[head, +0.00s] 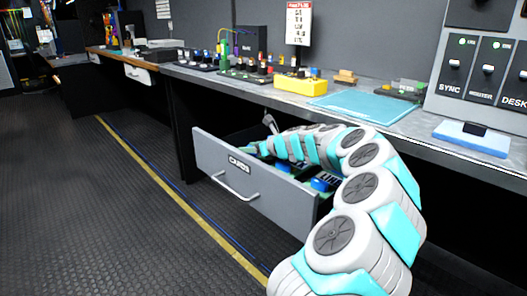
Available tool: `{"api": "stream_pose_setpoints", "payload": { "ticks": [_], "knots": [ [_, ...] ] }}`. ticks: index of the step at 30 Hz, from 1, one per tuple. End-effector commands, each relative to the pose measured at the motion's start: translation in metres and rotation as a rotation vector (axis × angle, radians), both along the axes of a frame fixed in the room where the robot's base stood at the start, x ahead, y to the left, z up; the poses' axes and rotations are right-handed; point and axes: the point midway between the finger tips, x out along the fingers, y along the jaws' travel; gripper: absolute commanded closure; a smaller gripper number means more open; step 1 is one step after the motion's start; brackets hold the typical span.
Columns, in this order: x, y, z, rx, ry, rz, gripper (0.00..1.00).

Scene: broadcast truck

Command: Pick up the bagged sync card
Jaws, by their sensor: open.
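An open grey drawer (215,163) labelled CARDS is pulled out under the counter. Green cards with blue parts (322,182) lie inside it; some dark labels on them seem to read LINE. I cannot pick out a bagged sync card among them, as my arm covers much of the drawer. My arm reaches from the lower right over the drawer. My gripper (266,137) is at the drawer's far left part, small and partly hidden by the arm. It is open, and I see nothing held in it.
The counter above holds a yellow box (300,85), a teal mat (365,104), a blue-and-white block (472,135) and a switch panel (487,75). Several small coloured connectors stand behind. The drawer front and counter edge bound the space around my arm. The floor at left is clear.

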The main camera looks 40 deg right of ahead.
Motion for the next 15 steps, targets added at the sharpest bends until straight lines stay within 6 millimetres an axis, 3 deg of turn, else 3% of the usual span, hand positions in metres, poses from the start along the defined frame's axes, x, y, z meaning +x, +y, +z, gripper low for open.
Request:
{"api": "stream_pose_setpoints", "payload": {
  "ticks": [5,15],
  "knots": [
    [0.0,0.0001,0.0002,0.0,0.0,0.0,0.45],
    [-0.0002,0.0002,0.0002,0.0,0.0,0.001,0.82]
  ]
}}
